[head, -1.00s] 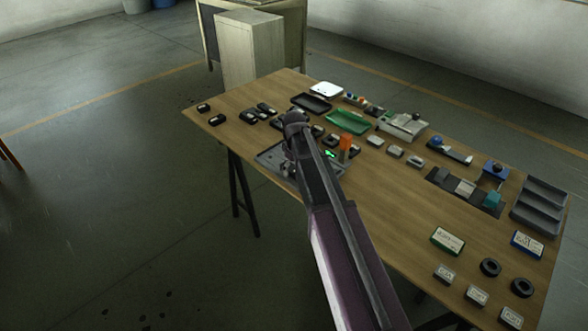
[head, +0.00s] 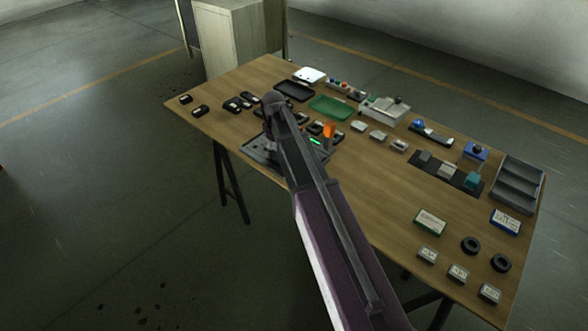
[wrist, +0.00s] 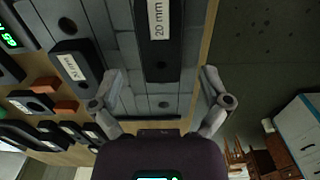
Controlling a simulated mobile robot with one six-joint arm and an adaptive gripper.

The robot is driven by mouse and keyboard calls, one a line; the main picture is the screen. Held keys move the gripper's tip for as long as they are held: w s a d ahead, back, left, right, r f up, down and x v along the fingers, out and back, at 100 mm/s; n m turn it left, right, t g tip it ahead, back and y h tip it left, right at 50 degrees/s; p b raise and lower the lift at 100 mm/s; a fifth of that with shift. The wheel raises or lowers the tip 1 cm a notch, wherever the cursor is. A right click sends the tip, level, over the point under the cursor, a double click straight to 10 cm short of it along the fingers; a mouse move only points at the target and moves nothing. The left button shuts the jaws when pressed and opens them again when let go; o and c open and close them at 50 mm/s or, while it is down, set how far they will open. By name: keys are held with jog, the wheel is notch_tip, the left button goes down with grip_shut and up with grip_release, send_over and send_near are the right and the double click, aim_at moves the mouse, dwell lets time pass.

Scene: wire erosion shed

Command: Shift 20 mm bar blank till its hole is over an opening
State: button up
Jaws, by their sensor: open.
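The 20 mm bar blank (wrist: 158,30) is a black bar with a white "20 mm" label and a round hole near its lower end in the wrist view. It lies on a grey slotted plate (wrist: 125,45), whose edge also shows in the head view (head: 258,152). In the head view my arm hides the bar and the fingertips.
Another labelled black bar (wrist: 75,65) lies left of the 20 mm bar. An orange block (head: 329,130) and a green-lit display (head: 315,141) stand right of my arm. Black blanks (head: 240,103) and a green tray (head: 332,107) lie beyond. The table's edge is close to the plate.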

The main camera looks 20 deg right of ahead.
jog(key=shift+r+p, duration=5.2)
jog(key=shift+r, duration=0.35)
jog(key=s+f+m+b, duration=0.1)
jog(key=s+m, duration=0.5)
jog(key=s, duration=1.6)
jog(key=shift+s+m, duration=0.25)
jog(key=shift+m, duration=0.05)
